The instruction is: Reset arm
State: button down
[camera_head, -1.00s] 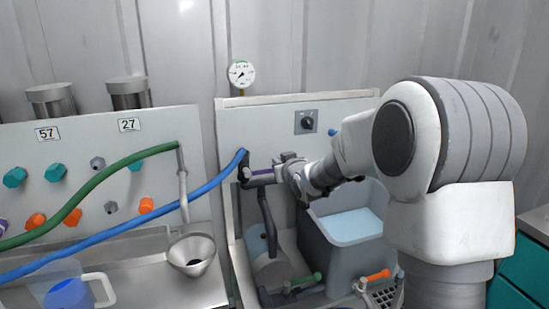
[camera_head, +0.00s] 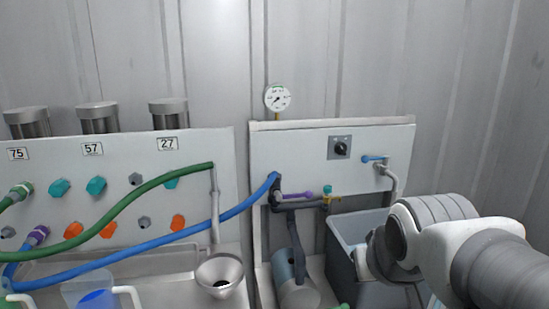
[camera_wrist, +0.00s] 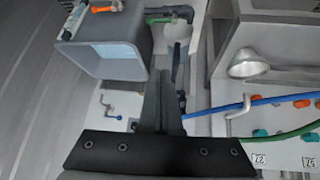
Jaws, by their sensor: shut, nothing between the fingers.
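My arm (camera_head: 440,235) is folded at the lower right of the head view, in front of the grey tub, and my gripper cannot be made out there. In the wrist view my gripper (camera_wrist: 168,88) points up the picture with its dark fingers together and nothing between them. The purple-handled valve (camera_head: 296,194) at the end of the blue hose (camera_head: 150,250) stands clear of my arm in the head view.
A grey tub (camera_head: 343,232) stands close to my arm; it also shows in the wrist view (camera_wrist: 105,62). The panel (camera_head: 362,145) carries a black knob (camera_head: 340,147) and a blue-handled tap (camera_head: 374,158). A metal funnel (camera_head: 219,272) and green hose (camera_head: 130,195) are to the left.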

jog(key=s+f+g, duration=0.2)
jog(key=s, duration=0.7)
notch_tip(320, 180, up, 20)
jog(key=p, duration=2)
jog(key=shift+w+a+y, duration=0.15)
jog(key=shift+a+y, duration=0.1)
jog(key=shift+y, duration=0.05)
jog(key=shift+d+m, duration=0.1)
jog(key=shift+m, duration=0.2)
